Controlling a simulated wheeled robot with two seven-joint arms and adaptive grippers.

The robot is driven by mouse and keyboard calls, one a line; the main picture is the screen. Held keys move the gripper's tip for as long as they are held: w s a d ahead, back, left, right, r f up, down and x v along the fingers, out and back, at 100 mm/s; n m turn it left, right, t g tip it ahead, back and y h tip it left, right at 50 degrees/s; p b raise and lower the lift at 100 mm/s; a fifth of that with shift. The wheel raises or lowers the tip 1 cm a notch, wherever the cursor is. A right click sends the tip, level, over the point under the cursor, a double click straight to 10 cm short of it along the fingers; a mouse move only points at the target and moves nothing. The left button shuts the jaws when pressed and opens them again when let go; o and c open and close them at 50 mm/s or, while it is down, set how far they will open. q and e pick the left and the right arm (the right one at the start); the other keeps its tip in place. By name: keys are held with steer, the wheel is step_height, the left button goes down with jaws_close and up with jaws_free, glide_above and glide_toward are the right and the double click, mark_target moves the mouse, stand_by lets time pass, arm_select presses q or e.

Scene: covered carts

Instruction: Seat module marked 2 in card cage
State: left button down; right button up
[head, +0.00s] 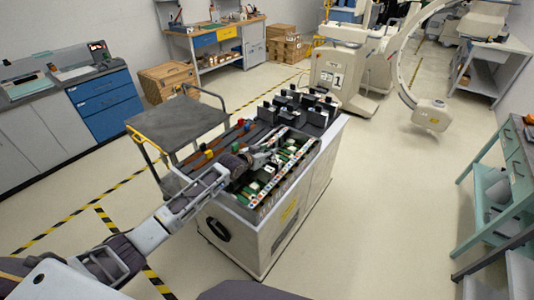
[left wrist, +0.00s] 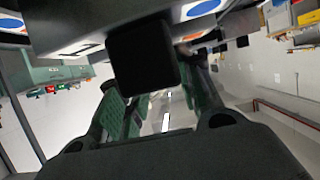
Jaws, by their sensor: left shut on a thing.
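The card cage (head: 262,202) is the long open tray on the near right side of the cart top, with green boards and a row of coloured labels along its right edge. My left gripper (head: 266,158) is over the cage and shut on a module, which is mostly hidden by the gripper in the head view. In the left wrist view a black block (left wrist: 145,62) shows just ahead of the fingers, with green boards on both sides. I cannot read a 2 on any module, nor tell how deep the held one sits. My right gripper is not in view.
Several black modules (head: 293,98) stand at the cart's far end. A grey trolley (head: 178,122) stands close on the cart's left. A C-arm machine (head: 352,75) is behind, and a green bench (head: 510,165) is at the right. The floor right of the cart is clear.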

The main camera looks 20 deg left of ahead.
arm_select(q)
steer(key=c, duration=0.9)
jaws_free()
steer(key=shift+f, duration=0.2)
steer(key=v, duration=1.2)
steer(key=shift+r, duration=0.15)
stand_by(0.7)
